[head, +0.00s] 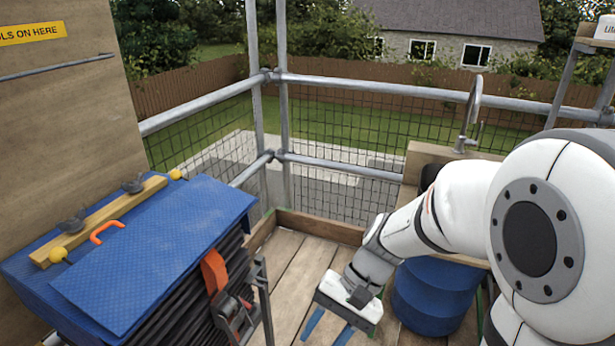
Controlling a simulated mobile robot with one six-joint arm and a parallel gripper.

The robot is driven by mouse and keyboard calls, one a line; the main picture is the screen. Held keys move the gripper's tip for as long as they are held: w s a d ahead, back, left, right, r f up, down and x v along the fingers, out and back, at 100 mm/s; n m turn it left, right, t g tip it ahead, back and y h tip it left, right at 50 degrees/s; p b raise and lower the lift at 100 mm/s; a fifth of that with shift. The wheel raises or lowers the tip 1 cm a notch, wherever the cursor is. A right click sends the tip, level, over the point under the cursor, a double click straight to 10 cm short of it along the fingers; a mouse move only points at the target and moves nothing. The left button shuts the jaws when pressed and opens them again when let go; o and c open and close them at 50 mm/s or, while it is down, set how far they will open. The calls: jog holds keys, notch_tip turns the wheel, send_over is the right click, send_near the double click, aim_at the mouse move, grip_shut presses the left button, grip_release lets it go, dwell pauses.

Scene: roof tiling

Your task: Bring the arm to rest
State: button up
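My white arm comes in from the right edge and reaches down to the lower middle of the head view. My gripper (327,328) points down over the wooden deck (293,292). Its two blue fingers stand apart, with nothing visible between them; the tips are close to the picture's bottom edge. The gripper is to the left of a blue barrel (432,298) and to the right of a strapped dark stack (190,312). My forearm hides part of the barrel and of the bench behind it.
A blue cover (160,250) lies on the stack, with an orange handle (106,232) and a wooden batten (100,222). An orange strap (213,271) and metal buckle (236,318) hang at its side. Scaffold rails (350,85) and mesh close off the back. A tap (470,115) stands behind my arm.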

jog(key=s+d+r+n+t+h+p, duration=0.1)
jog(key=d+r+n+t+h+p, duration=0.2)
jog(key=d+r, duration=0.9)
jog(key=shift+s+r+t+h+p, duration=0.25)
jog(key=shift+r+t+h+p, duration=1.55)
jog(key=shift+p, duration=0.65)
jog(key=shift+d+f, duration=0.1)
